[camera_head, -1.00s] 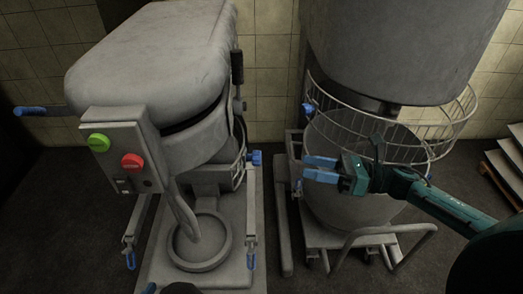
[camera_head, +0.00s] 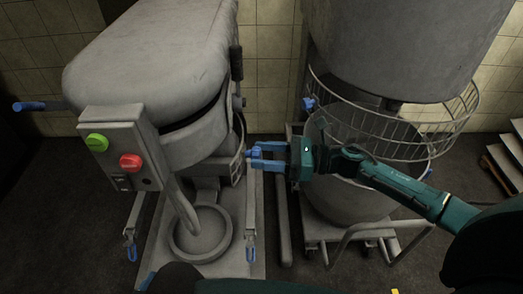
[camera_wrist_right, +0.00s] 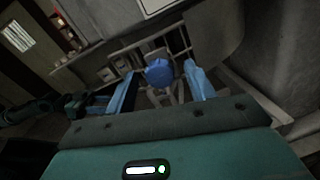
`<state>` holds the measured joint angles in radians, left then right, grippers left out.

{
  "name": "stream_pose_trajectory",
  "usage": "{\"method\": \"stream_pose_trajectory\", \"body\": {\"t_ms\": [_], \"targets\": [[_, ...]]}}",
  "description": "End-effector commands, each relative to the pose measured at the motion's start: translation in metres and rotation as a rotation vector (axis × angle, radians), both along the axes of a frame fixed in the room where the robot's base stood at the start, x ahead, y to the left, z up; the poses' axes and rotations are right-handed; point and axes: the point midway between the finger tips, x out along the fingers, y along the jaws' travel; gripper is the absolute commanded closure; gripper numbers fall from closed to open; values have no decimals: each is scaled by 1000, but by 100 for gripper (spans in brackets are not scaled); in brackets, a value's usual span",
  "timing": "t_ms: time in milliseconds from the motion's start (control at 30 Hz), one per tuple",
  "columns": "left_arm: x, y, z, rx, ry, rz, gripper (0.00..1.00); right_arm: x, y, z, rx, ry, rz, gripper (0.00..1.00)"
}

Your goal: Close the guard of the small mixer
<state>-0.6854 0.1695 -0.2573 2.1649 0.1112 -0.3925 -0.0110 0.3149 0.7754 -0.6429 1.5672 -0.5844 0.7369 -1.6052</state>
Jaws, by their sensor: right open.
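The small grey mixer (camera_head: 150,70) stands at the left in the head view. Its guard (camera_head: 238,163) shows as a narrow wire piece on the right side below the mixer head; most of it is hidden. A blue knob (camera_wrist_right: 160,72) sits between the spread blue fingers of my right gripper (camera_wrist_right: 162,88) in the right wrist view, just ahead of the palm. In the head view my right gripper (camera_head: 268,158) points left, with its fingertips at the knob beside the guard. It is open; I cannot tell whether a finger touches the knob. My left gripper does not show.
A large mixer (camera_head: 400,50) with its own wire guard (camera_head: 440,125) and wheeled bowl stands to the right, close to my right arm. The small mixer's control box (camera_head: 120,150) has green and red buttons. Pallets (camera_head: 505,160) lie at the far right.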

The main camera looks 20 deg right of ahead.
Motion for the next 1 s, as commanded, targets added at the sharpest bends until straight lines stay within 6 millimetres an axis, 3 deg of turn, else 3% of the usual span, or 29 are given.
{"method": "stream_pose_trajectory", "body": {"t_ms": [400,1000], "targets": [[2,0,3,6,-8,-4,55,4,9,0,-1,0,0,46],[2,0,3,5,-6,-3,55,4,9,0,0,0,0,94]]}}
